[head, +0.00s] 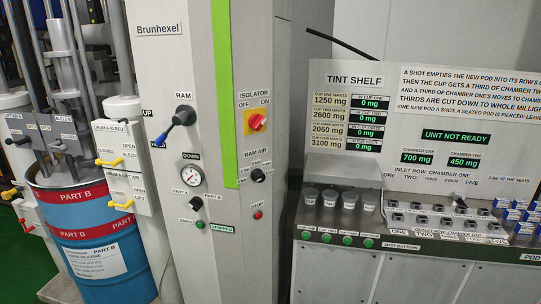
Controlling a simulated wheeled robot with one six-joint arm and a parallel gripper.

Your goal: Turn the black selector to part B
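The black selector (196,203) is a small knob on the grey Brunhexel cabinet (160,70), below the round pressure gauge (189,176). A PART A label (180,192) is at its upper left and a PART B label (213,197) at its upper right. The knob is too small to tell for certain which label it points at. A second black knob (258,175) sits under the RAM AIR label to the right. My gripper is not in view.
A black and blue RAM lever (175,122) sticks out above the gauge. A red isolator switch (257,122), a red stop button (258,214) and a green start button (200,225) are nearby. A blue PART B drum (95,240) stands left; the tint shelf (345,105) is right.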

